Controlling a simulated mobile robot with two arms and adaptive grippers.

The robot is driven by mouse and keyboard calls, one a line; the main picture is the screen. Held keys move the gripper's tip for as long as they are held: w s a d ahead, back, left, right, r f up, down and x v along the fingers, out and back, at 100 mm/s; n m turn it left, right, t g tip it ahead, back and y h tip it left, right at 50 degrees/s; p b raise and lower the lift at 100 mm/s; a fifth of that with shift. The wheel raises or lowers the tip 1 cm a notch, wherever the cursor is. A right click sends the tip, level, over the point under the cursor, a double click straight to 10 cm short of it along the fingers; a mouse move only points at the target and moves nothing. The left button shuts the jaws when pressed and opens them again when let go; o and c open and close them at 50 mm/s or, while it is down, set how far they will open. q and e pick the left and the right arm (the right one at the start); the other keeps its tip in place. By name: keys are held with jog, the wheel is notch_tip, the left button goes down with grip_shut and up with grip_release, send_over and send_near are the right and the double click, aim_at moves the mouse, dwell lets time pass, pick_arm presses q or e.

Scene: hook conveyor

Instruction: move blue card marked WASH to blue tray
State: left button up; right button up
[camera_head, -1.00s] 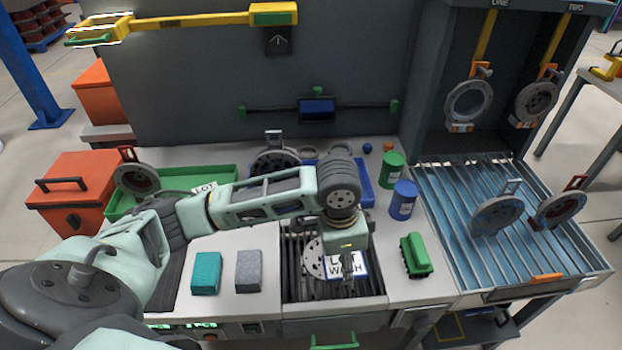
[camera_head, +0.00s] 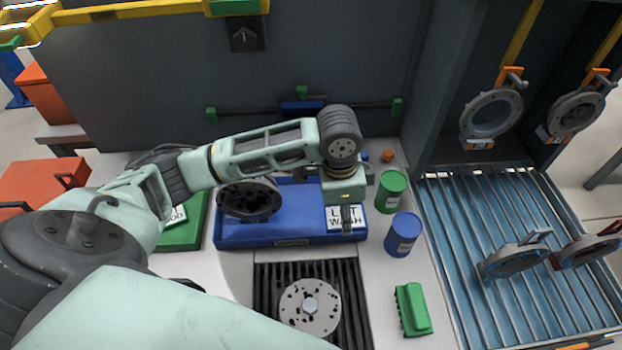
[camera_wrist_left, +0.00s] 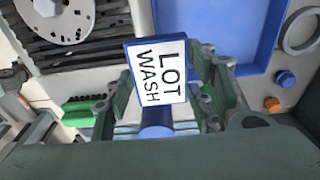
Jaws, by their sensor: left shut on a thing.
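The blue card marked LOT WASH (camera_head: 345,219), with a white label, hangs in my left gripper (camera_head: 346,207). In the wrist view the card (camera_wrist_left: 158,72) sits between the two fingers, its text turned sideways. The blue tray (camera_head: 285,236) lies at the back middle of the bench. In the head view the card overlaps the tray's front right part; I cannot tell whether it touches. The wrist view also shows part of the tray (camera_wrist_left: 238,28). My right gripper is not in view.
A dark flanged disc (camera_head: 250,199) is in the tray's left part. Green (camera_head: 391,191) and blue (camera_head: 402,235) canisters stand right of the tray. A slotted grate (camera_head: 267,282) bears a grey disc (camera_head: 310,308) in front. A green tray (camera_head: 192,224) is partly hidden behind my arm.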

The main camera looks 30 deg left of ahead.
pick_arm(q)
jog(key=w+a+f, duration=0.1)
jog(key=a, duration=0.1)
jog(key=w+a+f+p, duration=0.1)
jog(key=w+a+f, duration=0.3)
jog(key=a, duration=0.1)
jog(key=shift+w+f, duration=0.15)
jog(key=shift+w, duration=0.05)
jog(key=shift+w+a+f, duration=0.35)
jog(key=shift+a, duration=0.1)
jog(key=shift+f+p, duration=0.25)
jog(key=shift+p, duration=0.1)
notch_tip(320, 180, down, 4)
jog(key=shift+r+p, duration=0.2)
jog(key=shift+p, duration=0.2)
jog(key=o, duration=0.5)
jog(key=shift+f, duration=0.1)
jog(key=o, duration=0.4)
jog(key=shift+o, duration=0.2)
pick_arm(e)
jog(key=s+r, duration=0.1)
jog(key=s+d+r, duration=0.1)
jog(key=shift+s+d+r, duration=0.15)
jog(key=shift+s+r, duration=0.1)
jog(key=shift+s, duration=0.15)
